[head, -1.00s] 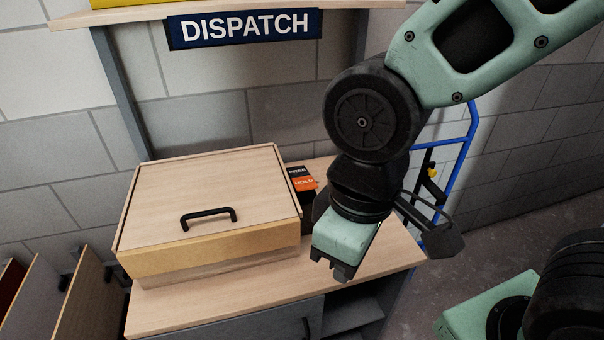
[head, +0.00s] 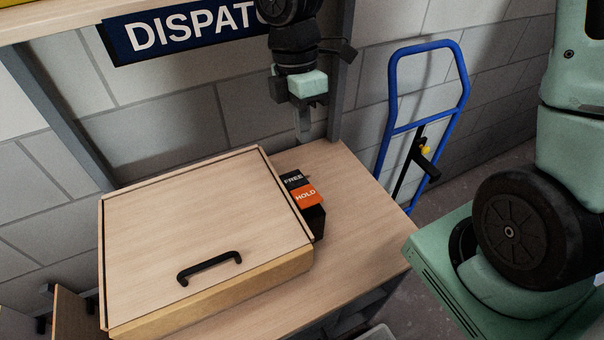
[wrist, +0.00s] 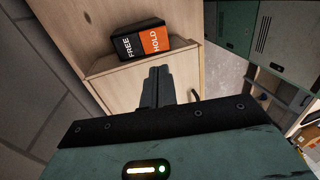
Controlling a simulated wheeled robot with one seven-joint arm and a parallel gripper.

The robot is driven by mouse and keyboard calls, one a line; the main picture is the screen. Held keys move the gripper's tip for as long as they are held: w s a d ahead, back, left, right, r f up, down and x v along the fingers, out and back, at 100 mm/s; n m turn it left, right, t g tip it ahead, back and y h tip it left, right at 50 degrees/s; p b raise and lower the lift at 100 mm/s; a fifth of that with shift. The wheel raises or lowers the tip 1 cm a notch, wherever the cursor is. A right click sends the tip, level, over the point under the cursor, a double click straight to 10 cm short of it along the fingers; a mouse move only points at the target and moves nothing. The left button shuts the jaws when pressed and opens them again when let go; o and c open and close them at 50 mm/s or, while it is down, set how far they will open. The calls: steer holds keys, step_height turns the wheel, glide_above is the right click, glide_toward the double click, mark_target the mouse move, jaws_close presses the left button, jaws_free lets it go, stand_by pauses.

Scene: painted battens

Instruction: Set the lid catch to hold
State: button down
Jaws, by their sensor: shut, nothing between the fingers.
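The wooden box (head: 200,215) stands on the bench with its flat lid down and a black handle (head: 209,266) on top. Beside its right wall is the lid catch (head: 306,194), a dark block with a black FREE label at the back and an orange HOLD label at the front. I cannot tell which way it is set. It also shows in the wrist view (wrist: 155,40). My gripper (head: 303,138) is shut and empty, pointing down above and behind the catch, apart from it. The closed fingers also show in the wrist view (wrist: 157,74), near the labels.
The bench top (head: 365,230) is clear to the right of the catch. An upright (head: 343,75) and the block wall stand close behind my gripper. The DISPATCH sign (head: 180,30) hangs at upper left. A blue hand truck (head: 458,70) stands at the right.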

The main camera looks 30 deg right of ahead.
mark_target(309, 198)
steer(key=shift+f, duration=0.1)
steer(key=s+f, duration=0.1)
steer(key=f, duration=0.3)
steer(key=s+f+p, duration=0.1)
steer(key=f, duration=0.8)
steer(key=shift+s+f, duration=0.3)
steer(key=shift+s, duration=0.1)
